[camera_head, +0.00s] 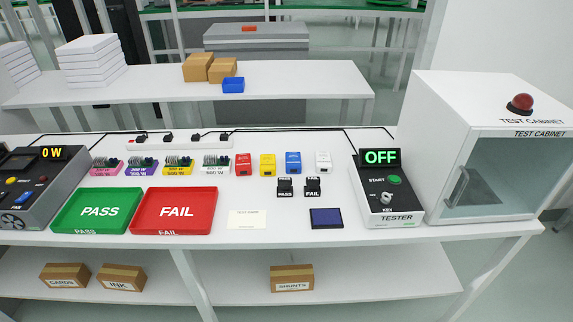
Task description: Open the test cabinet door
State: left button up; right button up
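The test cabinet (447,110) is a white box at the right end of the bench, with a red dome light (520,103) on top. Its door (520,190) is a clear panel in a white frame on the front, and it looks shut. A dark grey bar handle (458,187) stands upright at the door's left side. A dark flat shape shows through the panel inside. Neither of my grippers is in view.
The tester (403,217), its display reading OFF, stands just left of the cabinet. A blue pad (326,218), a white card (247,219), and red FAIL (174,229) and green PASS (97,231) trays lie further left. Free floor shows at the lower right.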

aim_at(475, 134)
jog(key=z, duration=1.45)
